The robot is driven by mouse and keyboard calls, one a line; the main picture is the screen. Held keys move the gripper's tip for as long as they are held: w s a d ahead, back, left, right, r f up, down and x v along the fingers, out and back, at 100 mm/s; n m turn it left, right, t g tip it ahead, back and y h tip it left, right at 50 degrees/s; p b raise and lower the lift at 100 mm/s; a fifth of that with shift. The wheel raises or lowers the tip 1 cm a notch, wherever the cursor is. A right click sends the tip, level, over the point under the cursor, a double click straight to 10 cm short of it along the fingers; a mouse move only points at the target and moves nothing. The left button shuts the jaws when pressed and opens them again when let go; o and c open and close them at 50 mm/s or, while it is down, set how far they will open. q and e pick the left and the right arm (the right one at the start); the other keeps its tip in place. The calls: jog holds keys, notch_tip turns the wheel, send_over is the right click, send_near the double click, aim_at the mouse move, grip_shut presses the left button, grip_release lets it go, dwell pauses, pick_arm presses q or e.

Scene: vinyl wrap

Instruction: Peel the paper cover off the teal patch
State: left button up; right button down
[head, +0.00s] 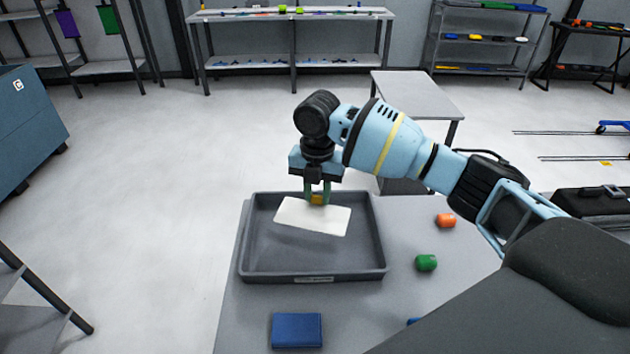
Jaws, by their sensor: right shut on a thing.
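The paper cover (312,216) is a flat white sheet, slightly tilted, over the grey tray (315,276). My right gripper (318,197) points down and is shut on its far edge, with a small yellowish-orange patch showing between the fingers. The sheet seems to be above the tray floor, with a darker shade beneath it. I see no teal patch; I cannot tell whether one is hidden under the sheet. My left gripper is not in view.
The tray sits on a grey table (237,320). A blue rectangular block (297,330) lies in front of it. A green piece (426,263) and an orange piece (446,220) lie to the right. My right arm spans the right side. Shelves (290,62) stand far behind.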

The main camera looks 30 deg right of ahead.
aim_at(317, 204)
notch_tip(317, 204, down, 4)
jog(key=shift+r+b, duration=0.1)
jog(key=shift+b, duration=0.5)
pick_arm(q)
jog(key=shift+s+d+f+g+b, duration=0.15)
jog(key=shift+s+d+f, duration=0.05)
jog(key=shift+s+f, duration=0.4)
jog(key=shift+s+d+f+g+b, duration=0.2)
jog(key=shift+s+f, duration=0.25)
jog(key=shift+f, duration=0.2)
pick_arm(e)
jog(key=shift+f, duration=0.6)
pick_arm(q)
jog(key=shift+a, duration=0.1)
pick_arm(e)
jog(key=c, duration=1.1)
grip_release()
jog(key=shift+r, duration=0.1)
notch_tip(317, 204, up, 8)
jog(key=shift+f, duration=0.1)
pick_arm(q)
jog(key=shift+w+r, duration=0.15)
